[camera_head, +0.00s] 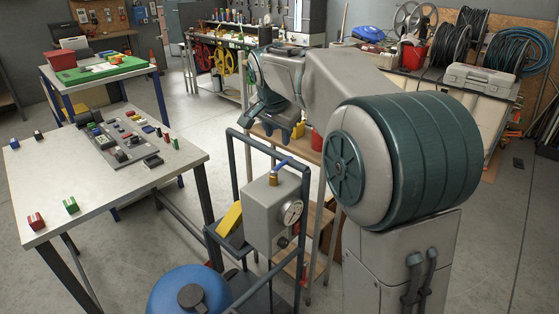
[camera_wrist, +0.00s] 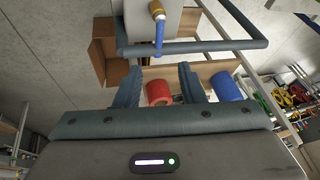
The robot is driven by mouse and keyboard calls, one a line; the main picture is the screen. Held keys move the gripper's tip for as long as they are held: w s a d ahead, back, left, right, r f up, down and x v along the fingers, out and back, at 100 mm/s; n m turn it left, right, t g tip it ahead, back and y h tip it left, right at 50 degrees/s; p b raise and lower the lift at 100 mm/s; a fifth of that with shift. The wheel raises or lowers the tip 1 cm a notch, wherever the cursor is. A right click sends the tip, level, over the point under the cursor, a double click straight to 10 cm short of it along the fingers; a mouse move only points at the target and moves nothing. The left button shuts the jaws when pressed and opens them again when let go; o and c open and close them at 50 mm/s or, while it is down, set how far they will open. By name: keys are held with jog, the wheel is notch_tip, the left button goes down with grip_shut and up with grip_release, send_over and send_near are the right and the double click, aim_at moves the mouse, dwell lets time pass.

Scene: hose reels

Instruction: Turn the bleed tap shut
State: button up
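The bleed tap is a brass fitting (camera_head: 274,179) with a blue lever (camera_head: 282,163), on top of a grey box (camera_head: 268,212) with a round gauge (camera_head: 291,212). In the wrist view the brass tap (camera_wrist: 157,10) is at the top edge, and its blue lever (camera_wrist: 159,37) points down the picture towards my gripper. My gripper (camera_head: 287,132) is above and behind the tap in the head view, apart from it. In the wrist view my gripper (camera_wrist: 160,73) has its two fingers spread, with nothing held between them.
A dark tubular frame (camera_head: 233,170) surrounds the box; its bar (camera_wrist: 215,46) crosses near the lever. A blue tank (camera_head: 188,292) stands in front. A table (camera_head: 100,200) with parts is at left. Red (camera_wrist: 157,91) and blue (camera_wrist: 228,87) rolls lie beyond the fingers.

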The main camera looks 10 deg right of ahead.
aim_at(281, 164)
jog(key=x, duration=1.3)
jog(key=shift+s, duration=0.1)
jog(key=shift+c, duration=0.4)
grip_shut()
